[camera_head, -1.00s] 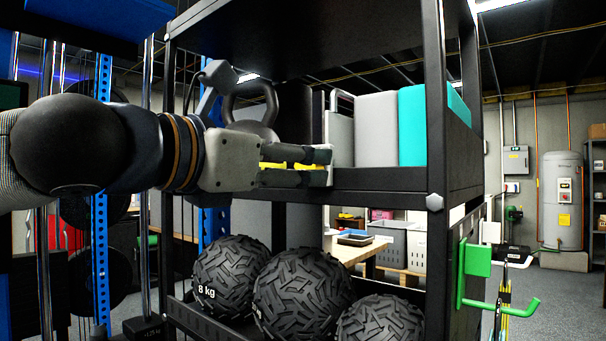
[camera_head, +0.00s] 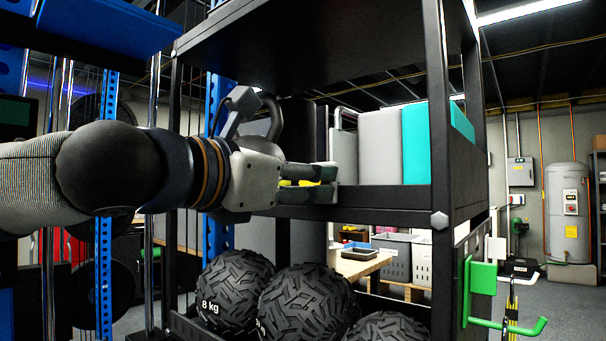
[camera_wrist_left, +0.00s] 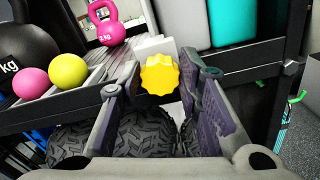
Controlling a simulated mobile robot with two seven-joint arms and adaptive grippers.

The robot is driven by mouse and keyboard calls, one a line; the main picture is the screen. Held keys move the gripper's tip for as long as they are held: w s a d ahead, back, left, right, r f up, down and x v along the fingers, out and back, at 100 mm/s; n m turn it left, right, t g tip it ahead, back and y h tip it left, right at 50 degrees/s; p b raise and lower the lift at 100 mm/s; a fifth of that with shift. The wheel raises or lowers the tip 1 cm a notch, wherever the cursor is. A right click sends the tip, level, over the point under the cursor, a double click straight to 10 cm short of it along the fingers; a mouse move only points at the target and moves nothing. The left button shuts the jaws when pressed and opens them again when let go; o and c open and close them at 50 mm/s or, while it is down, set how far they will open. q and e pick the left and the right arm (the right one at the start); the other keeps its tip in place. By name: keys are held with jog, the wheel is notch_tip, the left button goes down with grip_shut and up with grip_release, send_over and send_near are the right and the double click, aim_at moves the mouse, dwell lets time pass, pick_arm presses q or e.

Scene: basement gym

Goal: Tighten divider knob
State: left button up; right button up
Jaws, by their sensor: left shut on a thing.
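The yellow lobed divider knob (camera_wrist_left: 160,74) shows in the left wrist view between my left gripper's fingertips (camera_wrist_left: 166,80). The gripper is shut on it, with a finger on either side. A pale divider (camera_wrist_left: 155,47) stands just behind the knob. In the head view my left gripper (camera_head: 322,186) reaches in from the left to the shelf's front edge, with bits of yellow (camera_head: 298,183) showing between its fingers. The pale divider (camera_head: 343,155) stands upright just beyond the fingertips. The fingers hide most of the knob there. My right gripper is in neither view.
A grey block (camera_head: 380,147) and a teal block (camera_head: 428,145) stand right of the divider. Black textured balls (camera_head: 305,305) lie below. The rack's front post (camera_head: 440,120) and a green hook (camera_head: 505,323) are at right. Kettlebells, including a pink one (camera_wrist_left: 107,24), stand left.

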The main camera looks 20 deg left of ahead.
pick_arm(q)
jog(key=m+p, duration=0.1)
jog(key=m, duration=0.4)
jog(key=m+p, duration=0.2)
jog(key=m, duration=0.3)
jog(key=m+p, duration=0.2)
jog(key=m, duration=0.3)
jog(key=shift+d+f+m, duration=0.15)
jog(key=shift+f+m, duration=0.1)
jog(key=shift+m, duration=0.05)
jog(key=m, duration=0.4)
jog(key=shift+f, duration=0.1)
jog(key=shift+m, duration=2.1)
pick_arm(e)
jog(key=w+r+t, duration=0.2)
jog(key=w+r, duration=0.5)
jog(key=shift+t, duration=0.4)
pick_arm(q)
jog(key=shift+m, duration=0.3)
jog(key=o, duration=1.1)
jog(key=shift+o, duration=0.2)
